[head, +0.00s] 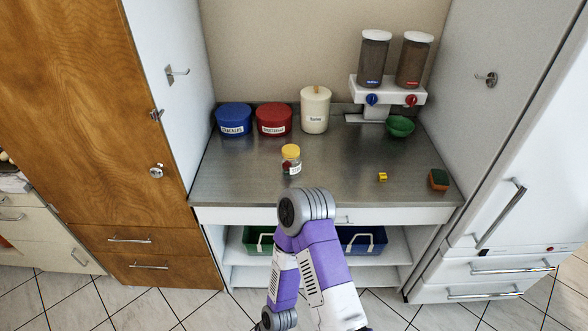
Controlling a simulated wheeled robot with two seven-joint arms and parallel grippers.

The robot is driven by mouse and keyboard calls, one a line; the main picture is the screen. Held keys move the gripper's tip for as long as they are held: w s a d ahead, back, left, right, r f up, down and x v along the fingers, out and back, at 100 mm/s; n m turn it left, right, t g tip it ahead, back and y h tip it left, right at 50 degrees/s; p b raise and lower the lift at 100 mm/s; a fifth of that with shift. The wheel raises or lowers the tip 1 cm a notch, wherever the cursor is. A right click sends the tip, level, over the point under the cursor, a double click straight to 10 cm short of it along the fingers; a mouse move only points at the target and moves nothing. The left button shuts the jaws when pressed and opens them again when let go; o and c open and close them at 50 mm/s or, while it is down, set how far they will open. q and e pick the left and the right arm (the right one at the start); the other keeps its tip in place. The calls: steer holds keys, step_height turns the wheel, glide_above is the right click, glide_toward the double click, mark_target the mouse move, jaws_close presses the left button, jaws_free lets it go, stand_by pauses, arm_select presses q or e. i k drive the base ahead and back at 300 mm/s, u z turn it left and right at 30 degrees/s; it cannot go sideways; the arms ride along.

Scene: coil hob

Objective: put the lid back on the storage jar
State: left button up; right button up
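A cream jar (315,115) with a dark-lettered label stands at the back of the steel counter. Its top is pale with a small tan piece sticking up; I cannot tell whether this is a lid knob or something standing in it. A small glass jar (291,167) with dark red contents stands nearer the front, with a yellow lid (290,150) on top. I cannot tell which is the storage jar, and no loose lid is clearly visible. One purple arm of mine rises at the bottom middle. Neither gripper shows.
Blue (234,118) and red (273,119) labelled tubs stand at the back left. A dispenser (388,90) and a green bowl (399,126) are at the back right. A small yellow block (382,177) and a green-orange sponge (438,180) lie front right. The counter's middle is mostly clear.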

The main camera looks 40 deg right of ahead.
mark_target(292, 168)
steer(key=z, duration=1.1)
